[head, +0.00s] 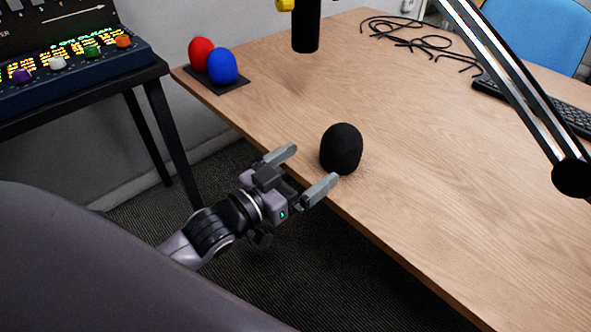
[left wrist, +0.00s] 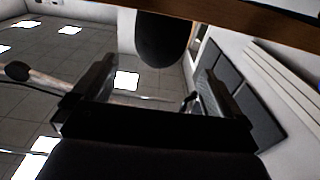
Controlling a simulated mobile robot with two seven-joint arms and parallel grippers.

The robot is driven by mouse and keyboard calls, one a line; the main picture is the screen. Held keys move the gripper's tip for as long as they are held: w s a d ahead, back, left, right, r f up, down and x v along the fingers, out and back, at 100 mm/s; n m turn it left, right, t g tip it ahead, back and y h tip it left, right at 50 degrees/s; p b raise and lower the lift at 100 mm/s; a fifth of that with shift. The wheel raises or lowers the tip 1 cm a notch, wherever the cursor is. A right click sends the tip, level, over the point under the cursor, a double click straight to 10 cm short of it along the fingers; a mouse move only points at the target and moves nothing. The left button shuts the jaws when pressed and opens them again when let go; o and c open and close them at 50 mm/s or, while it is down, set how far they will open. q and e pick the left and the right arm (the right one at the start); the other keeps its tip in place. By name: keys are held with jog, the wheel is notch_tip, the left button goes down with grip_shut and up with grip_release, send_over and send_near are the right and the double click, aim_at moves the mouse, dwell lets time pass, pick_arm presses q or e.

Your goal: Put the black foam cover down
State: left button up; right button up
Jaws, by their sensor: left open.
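The black foam cover (head: 341,149) stands upright on the wooden table (head: 430,165), close to its front edge. It also shows in the left wrist view (left wrist: 163,40), at the top between the two fingers. My left gripper (head: 308,168) is open and empty, at the table's front edge, with its fingers pointing toward the cover. The cover lies just beyond the fingertips, and I cannot tell whether one finger touches it. My right gripper is not in view.
Red (head: 201,52) and blue (head: 222,66) foam covers sit on a dark mat at the table's far left corner. A boom arm (head: 505,75), black cables (head: 420,38) and a keyboard (head: 545,105) are at right. The middle is clear.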

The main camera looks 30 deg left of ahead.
pick_arm(q)
jog(key=s+f+n+g+y, duration=0.1)
jog(key=s+f+g, duration=0.2)
jog(key=s+f, duration=0.4)
jog(key=s+f+g+y, duration=0.2)
jog(key=s+f+g, duration=0.2)
jog(key=f, duration=1)
jog(key=s, duration=0.3)
jog(key=shift+n+y, duration=0.3)
jog(key=shift+n, duration=0.1)
jog(key=shift+s+d, duration=0.1)
